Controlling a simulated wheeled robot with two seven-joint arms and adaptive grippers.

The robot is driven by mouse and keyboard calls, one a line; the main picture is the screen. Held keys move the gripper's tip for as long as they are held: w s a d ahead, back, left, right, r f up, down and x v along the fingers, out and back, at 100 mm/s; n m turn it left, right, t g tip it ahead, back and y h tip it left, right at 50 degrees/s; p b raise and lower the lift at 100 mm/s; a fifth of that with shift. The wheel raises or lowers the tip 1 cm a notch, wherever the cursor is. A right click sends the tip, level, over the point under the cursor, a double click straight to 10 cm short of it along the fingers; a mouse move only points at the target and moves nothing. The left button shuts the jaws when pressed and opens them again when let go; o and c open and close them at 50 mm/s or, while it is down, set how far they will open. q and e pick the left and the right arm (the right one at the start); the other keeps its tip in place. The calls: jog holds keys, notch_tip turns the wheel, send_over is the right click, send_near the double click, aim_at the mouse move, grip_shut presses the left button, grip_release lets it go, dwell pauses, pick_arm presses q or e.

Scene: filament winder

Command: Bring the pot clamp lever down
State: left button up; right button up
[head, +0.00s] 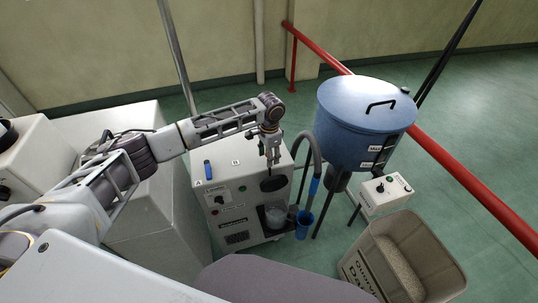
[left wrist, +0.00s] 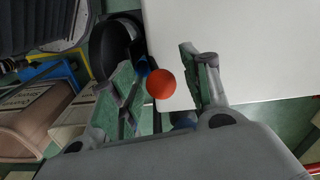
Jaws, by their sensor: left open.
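In the left wrist view an orange-red ball knob (left wrist: 161,84), which looks like the end of the pot clamp lever, shows between the two fingers. The rest of the lever is mostly hidden, so I cannot tell its angle. My left gripper (head: 271,160) is open and points down over the front right of the white machine (head: 232,187). I cannot tell whether a finger touches the knob. A black round part (head: 273,183) sits just below the gripper in the head view. A clear pot (head: 275,216) stands in the machine's front recess below it. My right gripper is not in view.
A blue drum (head: 350,135), a control box (head: 374,202) and a bin of pellets (head: 360,268) stand farther right. A red rail (head: 460,170) runs behind.

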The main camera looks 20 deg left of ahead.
pick_arm(q)
grip_shut()
jog(key=shift+d, duration=0.1)
dwell(0.5)
